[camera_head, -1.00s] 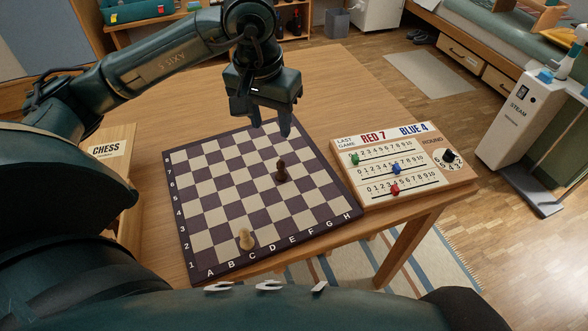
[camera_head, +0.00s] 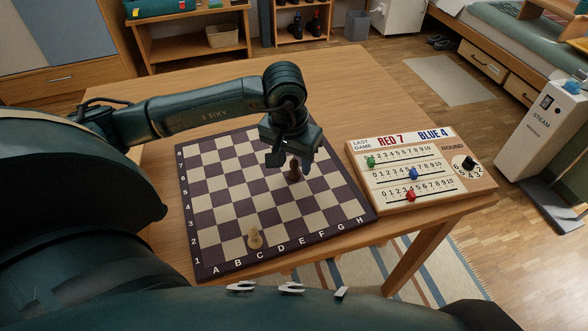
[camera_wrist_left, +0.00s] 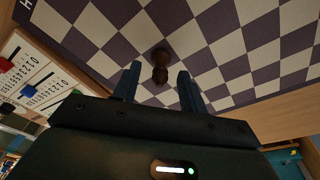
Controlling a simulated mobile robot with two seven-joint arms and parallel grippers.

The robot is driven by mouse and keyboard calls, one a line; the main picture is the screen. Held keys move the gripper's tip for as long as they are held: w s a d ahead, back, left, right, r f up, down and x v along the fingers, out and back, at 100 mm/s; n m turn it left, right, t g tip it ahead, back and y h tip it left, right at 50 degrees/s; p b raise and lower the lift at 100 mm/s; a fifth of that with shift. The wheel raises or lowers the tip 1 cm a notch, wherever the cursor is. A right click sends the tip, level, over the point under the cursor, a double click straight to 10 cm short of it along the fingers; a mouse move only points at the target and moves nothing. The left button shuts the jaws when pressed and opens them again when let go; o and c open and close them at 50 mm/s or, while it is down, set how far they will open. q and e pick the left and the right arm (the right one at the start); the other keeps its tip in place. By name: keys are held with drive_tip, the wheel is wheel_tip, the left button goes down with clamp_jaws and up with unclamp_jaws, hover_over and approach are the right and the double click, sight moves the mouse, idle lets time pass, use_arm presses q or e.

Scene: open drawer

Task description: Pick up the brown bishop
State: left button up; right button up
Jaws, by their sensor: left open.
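The brown bishop (camera_head: 294,170) stands upright on the chessboard (camera_head: 222,222), toward its right-centre part. My left gripper (camera_head: 290,162) is open, just above and around the top of the bishop in the head view, and partly hides it. In the left wrist view the bishop (camera_wrist_left: 160,66) shows between and slightly beyond the two fingertips of the open left gripper (camera_wrist_left: 157,80). I cannot tell whether a finger touches it. My right gripper is not in view.
A wooden scoreboard (camera_head: 420,172) lies right of the board. The table (camera_head: 200,105) is clear behind the board.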

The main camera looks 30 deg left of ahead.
use_arm(q)
drive_tip(key=shift+w+f, duration=0.15)
drive_tip(key=shift+f, duration=0.5)
drive_tip(key=shift+c, duration=0.5)
clamp_jaws()
